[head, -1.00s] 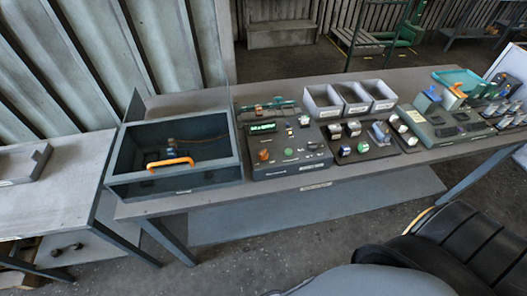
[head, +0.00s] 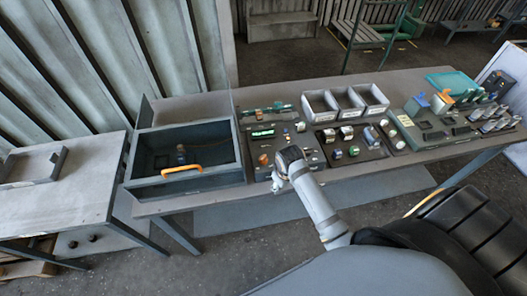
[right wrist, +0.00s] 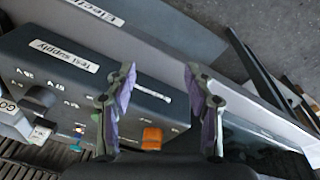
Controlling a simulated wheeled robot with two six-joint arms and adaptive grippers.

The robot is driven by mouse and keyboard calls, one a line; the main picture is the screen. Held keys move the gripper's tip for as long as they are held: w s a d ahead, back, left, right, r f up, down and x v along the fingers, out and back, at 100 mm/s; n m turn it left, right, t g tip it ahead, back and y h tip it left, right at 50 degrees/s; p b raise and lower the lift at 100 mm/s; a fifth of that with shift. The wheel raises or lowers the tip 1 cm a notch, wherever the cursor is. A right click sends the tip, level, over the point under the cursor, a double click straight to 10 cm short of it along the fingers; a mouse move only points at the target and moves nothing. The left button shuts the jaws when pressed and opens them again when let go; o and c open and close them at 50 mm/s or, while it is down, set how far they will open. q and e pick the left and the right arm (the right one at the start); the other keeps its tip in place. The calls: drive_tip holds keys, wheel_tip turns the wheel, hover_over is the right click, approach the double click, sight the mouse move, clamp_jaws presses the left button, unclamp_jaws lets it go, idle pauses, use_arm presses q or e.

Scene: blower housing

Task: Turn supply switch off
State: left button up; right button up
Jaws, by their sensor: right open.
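The dark test supply box (head: 290,138) stands on the bench with a lit green display (head: 262,133). Its orange switch (head: 263,158) is near the front left of the box top. In the right wrist view the box (right wrist: 60,85) carries a "Test supply" label, and the orange switch (right wrist: 152,138) shows between the finger lines. My right gripper (right wrist: 160,78) is open and empty, fingers apart. In the head view my right gripper (head: 279,183) is at the box's front, just right of the orange switch, and hides part of the box. My left gripper is not in view.
A grey enclosure with an orange handle (head: 183,173) stands left of the box. Several grey bins (head: 345,103) are behind and right. A mat with small parts (head: 350,155) lies right of my arm. A side table (head: 85,190) is at left.

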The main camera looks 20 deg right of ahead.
drive_tip(key=w+r+n, duration=0.2)
drive_tip(key=w+r, duration=0.4)
drive_tip(key=w, duration=0.1)
wheel_tip(320, 180, up, 7)
drive_tip(key=n+g, duration=0.2)
hover_over(263, 157)
drive_tip(key=shift+y, duration=0.4)
wheel_tip(263, 157, down, 9)
drive_tip(key=b, duration=0.8)
drive_tip(key=shift+d+r, duration=0.1)
drive_tip(key=shift+r, duration=0.1)
drive_tip(key=shift+f, duration=0.3)
clamp_jaws()
